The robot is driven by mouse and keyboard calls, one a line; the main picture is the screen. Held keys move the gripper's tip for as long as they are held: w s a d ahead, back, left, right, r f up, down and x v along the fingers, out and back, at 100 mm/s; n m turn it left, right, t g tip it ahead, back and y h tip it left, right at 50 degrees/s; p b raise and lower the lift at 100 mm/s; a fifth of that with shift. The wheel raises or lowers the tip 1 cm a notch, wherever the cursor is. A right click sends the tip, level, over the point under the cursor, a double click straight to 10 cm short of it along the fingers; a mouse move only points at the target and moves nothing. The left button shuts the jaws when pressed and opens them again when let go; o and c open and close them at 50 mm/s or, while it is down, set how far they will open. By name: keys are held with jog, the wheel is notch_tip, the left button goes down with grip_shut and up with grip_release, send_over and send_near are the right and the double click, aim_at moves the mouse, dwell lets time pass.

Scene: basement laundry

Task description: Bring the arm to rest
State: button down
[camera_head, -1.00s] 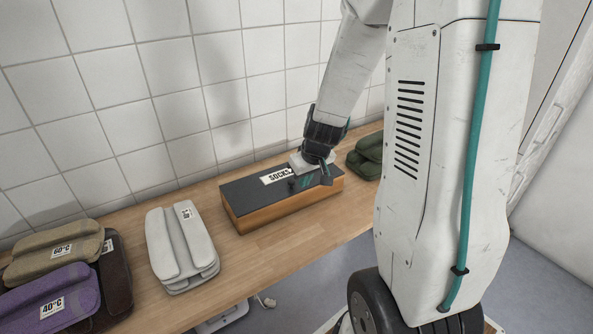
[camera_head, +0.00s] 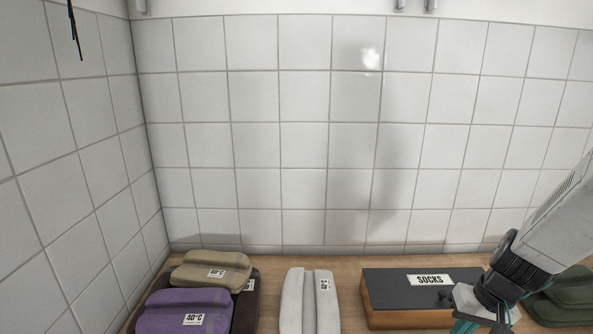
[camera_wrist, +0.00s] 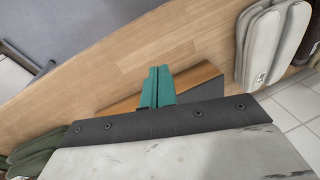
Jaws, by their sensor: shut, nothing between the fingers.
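My gripper (camera_head: 482,326) is at the lower right of the head view, in front of the right end of the SOCKS box (camera_head: 388,320). In the wrist view my gripper (camera_wrist: 157,86) shows its two teal fingers together, with nothing between them. The box has wooden sides and a dark lid; part of it shows behind the fingers in the wrist view (camera_wrist: 203,75). The lid looks closed. The head view cuts off the fingertips, and I cannot tell whether they touch the box.
A wooden counter (camera_head: 262,264) runs along the tiled wall. It holds a pale folded stack (camera_head: 310,300), a purple bundle (camera_head: 190,312) labelled 40°C, a tan bundle (camera_head: 205,272) labelled 60°C above dark cloth, and green folded cloth (camera_head: 570,292) right of the gripper.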

jog(key=s+a+r+n+h, duration=0.1)
jog(key=s+a+r, duration=0.4)
jog(key=r, duration=0.4)
jog(key=s+a+r+n+h, duration=0.1)
jog(key=s+a+r+n, duration=0.1)
jog(key=s+a+r, duration=0.3)
jog(key=s+r, duration=0.3)
jog(key=r, duration=0.2)
jog(key=shift+s+r, duration=0.15)
jog(key=shift+s, duration=0.15)
